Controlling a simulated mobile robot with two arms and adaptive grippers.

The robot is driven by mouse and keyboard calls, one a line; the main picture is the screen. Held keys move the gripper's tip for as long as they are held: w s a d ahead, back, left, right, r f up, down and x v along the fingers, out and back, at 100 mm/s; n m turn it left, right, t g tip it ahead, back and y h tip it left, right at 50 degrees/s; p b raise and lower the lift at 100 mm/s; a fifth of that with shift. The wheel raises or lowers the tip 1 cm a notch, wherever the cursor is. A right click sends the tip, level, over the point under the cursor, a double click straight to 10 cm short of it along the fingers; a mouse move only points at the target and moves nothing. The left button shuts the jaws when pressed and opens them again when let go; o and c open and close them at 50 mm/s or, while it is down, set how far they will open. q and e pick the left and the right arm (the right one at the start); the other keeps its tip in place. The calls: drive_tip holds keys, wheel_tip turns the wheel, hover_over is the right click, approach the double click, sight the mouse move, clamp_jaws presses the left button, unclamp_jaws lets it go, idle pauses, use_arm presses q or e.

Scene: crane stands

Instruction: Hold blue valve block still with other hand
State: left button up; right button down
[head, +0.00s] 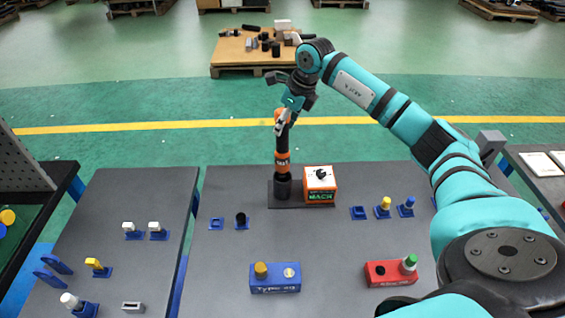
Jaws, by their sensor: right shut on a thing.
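The blue valve block (275,279) sits upright near the front middle of the dark table. It has a yellow-brown knob on its left and a pale round disc on its right. My right gripper (284,121) is far behind and above it, at the top of an orange-and-black crane post (283,160). The gripper is shut on the crane's upper end; the fingers partly hide the contact. No gripper touches the blue valve block. My left gripper is not in view.
A red block (388,274) with a green knob stands right of the blue one. An orange box (320,183) shares the crane's dark base. Small blue holders (359,212) stand along the table. A left table (125,190) holds more fittings. Free tabletop surrounds the blue block.

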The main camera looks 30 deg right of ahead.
sight(282, 110)
drive_tip(key=shift+r+p, duration=1.55)
drive_tip(key=shift+r, duration=0.95)
drive_tip(key=shift+d, duration=0.1)
